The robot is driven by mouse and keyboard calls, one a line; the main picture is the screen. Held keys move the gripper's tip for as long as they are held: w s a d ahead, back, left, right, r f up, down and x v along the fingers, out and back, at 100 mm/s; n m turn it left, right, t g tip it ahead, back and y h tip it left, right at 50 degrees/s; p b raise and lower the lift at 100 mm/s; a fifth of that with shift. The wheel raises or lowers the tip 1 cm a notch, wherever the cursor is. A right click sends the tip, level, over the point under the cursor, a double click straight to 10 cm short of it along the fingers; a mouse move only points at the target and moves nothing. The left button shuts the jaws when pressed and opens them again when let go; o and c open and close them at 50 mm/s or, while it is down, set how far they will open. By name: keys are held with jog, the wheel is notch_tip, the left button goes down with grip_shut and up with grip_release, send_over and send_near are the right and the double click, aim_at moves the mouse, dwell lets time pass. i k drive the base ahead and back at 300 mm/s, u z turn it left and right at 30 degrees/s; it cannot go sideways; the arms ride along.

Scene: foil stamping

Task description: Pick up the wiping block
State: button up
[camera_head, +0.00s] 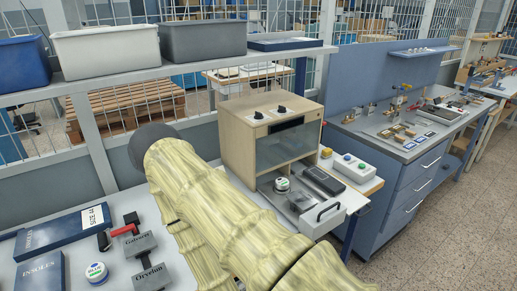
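I cannot tell for certain which object is the wiping block. A dark rectangular block (323,181) lies on the pulled-out tray (311,218) of the wooden cabinet, beside a small round tin (282,184). On the left of the bench is a black and red tool (122,230), next to two grey lettered blocks, an upper one (138,245) and a lower one (150,277). My arm, pale yellow and streaked, crosses the middle of the view and hides part of the bench. My gripper is not seen.
The wooden cabinet (250,145) with two knobs stands right of my arm, with a button box (349,167) beside it. Blue boxes (64,232) and a labelled tin (96,273) lie at left. A shelf (160,72) with bins runs above the bench.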

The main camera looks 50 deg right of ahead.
aim_at(327, 153)
jog(key=u, duration=1.2)
jog(key=k, duration=2)
jog(key=z, duration=1.6)
jog(key=i, duration=0.4)
jog(key=z, duration=0.15)
